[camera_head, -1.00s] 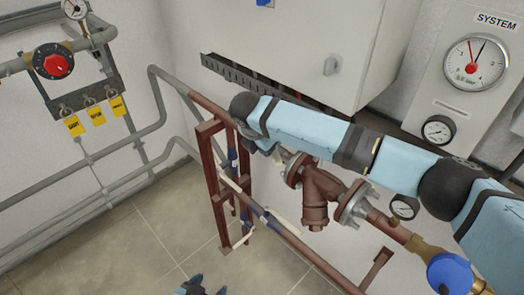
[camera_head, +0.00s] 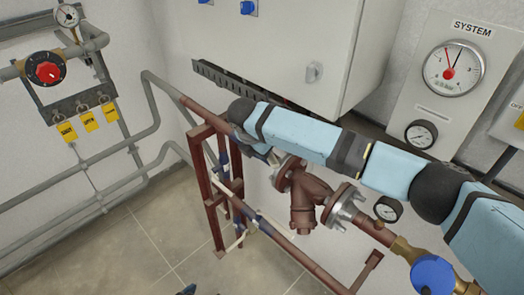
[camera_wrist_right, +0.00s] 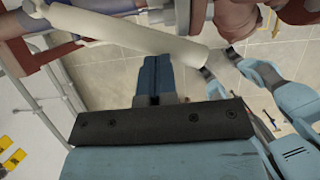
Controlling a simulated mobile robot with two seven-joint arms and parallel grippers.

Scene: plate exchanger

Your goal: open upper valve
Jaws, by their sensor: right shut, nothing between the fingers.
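My right arm reaches in from the right in the head view, over the dark red pipework, and ends by the red frame. Its gripper is mostly hidden there. In the right wrist view the right gripper (camera_wrist_right: 157,80) is shut, with nothing between its fingers. A cream bar (camera_wrist_right: 125,32), which looks like a valve lever, crosses close to the fingertips; I cannot tell whether they touch. Blue-and-white valve parts (camera_head: 239,215) show on the red frame in the head view. The upper valve itself is largely hidden. A small dark blue piece at the bottom edge may be my left gripper (camera_head: 188,290).
A white cabinet (camera_head: 270,40) hangs behind the arm. A system gauge panel (camera_head: 450,80) is at right, with a strainer (camera_head: 308,200) and a blue-capped fitting (camera_head: 432,275) on the pipe. Grey pipes, a red knob (camera_head: 47,73) and yellow tags line the left wall. The floor at lower left is clear.

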